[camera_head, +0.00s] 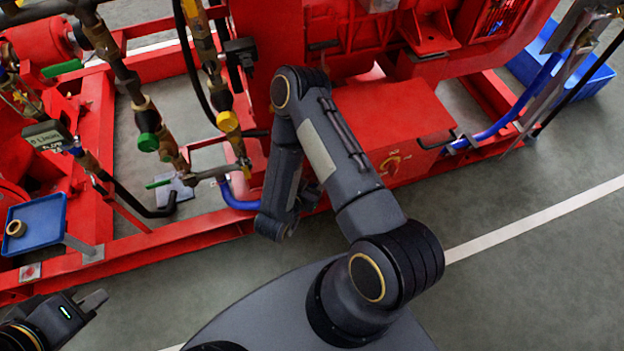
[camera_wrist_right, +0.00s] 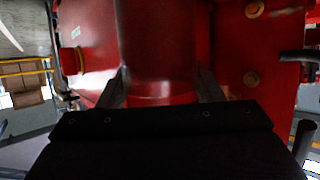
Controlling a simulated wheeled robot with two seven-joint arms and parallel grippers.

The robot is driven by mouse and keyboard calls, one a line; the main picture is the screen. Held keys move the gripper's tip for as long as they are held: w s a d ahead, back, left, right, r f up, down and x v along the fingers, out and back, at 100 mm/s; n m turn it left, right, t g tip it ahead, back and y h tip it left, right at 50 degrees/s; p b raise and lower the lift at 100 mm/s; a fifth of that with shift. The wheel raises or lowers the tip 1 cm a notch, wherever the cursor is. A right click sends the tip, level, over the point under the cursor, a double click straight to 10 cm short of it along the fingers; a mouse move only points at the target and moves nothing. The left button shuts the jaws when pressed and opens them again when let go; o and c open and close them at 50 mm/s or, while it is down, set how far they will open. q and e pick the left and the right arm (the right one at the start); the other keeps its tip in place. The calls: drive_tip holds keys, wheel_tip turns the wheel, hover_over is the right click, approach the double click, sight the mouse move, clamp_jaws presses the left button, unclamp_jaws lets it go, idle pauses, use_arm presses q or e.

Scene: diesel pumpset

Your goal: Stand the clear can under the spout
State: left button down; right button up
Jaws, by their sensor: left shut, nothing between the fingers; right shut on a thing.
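The clear can (camera_wrist_right: 158,55) shows in the right wrist view as a see-through cylinder with red machinery showing through it. My right gripper (camera_wrist_right: 160,88) is shut on it, one finger on each side, and it looks upright in that view. In the head view the can and the right gripper are hidden by my own right arm. My left gripper (camera_head: 94,301) is shut and empty at the lower left, over the floor. A black bent pipe (camera_head: 158,211) hangs low at the left of the red frame; I cannot tell whether it is the spout.
The red pumpset frame (camera_head: 140,257) runs across the scene. Pipes with a green valve knob (camera_head: 148,142) and a yellow one (camera_head: 228,121) rise at left centre. A blue tray (camera_head: 45,222) with a brass ring stands at far left. A blue bin (camera_head: 590,78) is upper right. Floor at lower right is clear.

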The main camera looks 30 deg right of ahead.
drive_tip(key=shift+r, duration=0.1)
drive_tip(key=shift+a, duration=0.1)
drive_tip(key=shift+w, duration=0.15)
drive_tip(key=w+d+f+b, duration=0.1)
drive_tip(key=w+b, duration=0.1)
drive_tip(key=w, duration=0.5)
drive_tip(key=w+d+f+b, duration=0.1)
drive_tip(key=w+d, duration=0.1)
drive_tip(key=w, duration=0.5)
drive_tip(key=shift+d+f+b, duration=0.15)
drive_tip(key=shift+d+b, duration=0.15)
drive_tip(key=shift+b, duration=0.05)
drive_tip(key=shift+w, duration=0.15)
drive_tip(key=shift+f+b, duration=0.3)
drive_tip(key=shift+f, duration=0.15)
idle(0.6)
